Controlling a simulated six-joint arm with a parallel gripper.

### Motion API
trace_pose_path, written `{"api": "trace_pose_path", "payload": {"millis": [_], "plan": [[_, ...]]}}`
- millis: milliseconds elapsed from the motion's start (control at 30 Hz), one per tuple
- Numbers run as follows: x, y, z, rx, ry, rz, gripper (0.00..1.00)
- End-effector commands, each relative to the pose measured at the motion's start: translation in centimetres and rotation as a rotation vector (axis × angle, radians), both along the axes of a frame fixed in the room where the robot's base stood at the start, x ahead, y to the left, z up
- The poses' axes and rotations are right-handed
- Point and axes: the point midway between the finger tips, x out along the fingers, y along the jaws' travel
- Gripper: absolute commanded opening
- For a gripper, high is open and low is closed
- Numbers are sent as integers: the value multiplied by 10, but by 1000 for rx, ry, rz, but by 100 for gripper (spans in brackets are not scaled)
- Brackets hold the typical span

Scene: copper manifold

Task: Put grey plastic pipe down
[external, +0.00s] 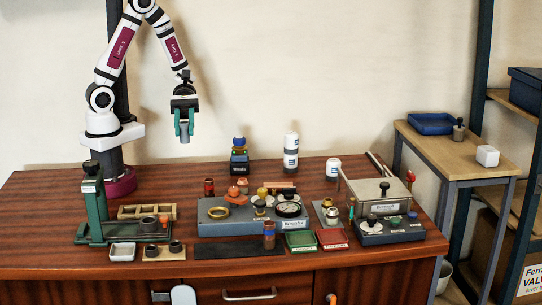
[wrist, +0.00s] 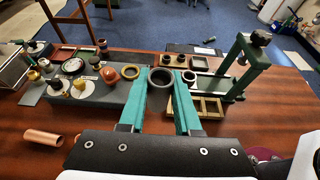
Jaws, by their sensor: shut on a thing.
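My gripper (external: 184,120) hangs high above the back left part of the table, its teal fingers pointing down. It is shut on the grey plastic pipe (external: 185,134), whose lower end shows below the fingertips. In the wrist view the pipe (wrist: 160,91) is seen end-on as a round grey ring, clasped between the two teal fingers. The pipe is well clear of the table.
The green press (external: 92,215) stands at the left, beside a wooden divided tray (external: 128,212). A grey fixture block (external: 210,228) with fittings fills the middle. A dark mat (external: 225,250) lies in front. A copper tube (wrist: 43,138) lies on bare wood in the wrist view.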

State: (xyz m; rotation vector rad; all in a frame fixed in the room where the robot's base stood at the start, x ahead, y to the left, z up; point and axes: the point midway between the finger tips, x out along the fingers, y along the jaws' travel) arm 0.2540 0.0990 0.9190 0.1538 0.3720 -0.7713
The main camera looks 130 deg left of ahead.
Motion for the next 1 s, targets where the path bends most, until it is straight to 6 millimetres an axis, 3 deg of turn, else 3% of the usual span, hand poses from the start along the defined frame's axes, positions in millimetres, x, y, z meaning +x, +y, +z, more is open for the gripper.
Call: {"api": "trace_pose_path", "payload": {"millis": [200, 467, 567, 767, 867, 1000], "plan": [[0, 0, 39, 5, -2, 0, 0], [23, 45, 28, -1, 1, 90, 0], [35, 71, 24, -1, 1, 143, 0], [71, 145, 14, -1, -1, 306, 0], [95, 198, 10, 0, -1, 430, 0], [133, 284, 8, -2, -1, 650, 0]]}}
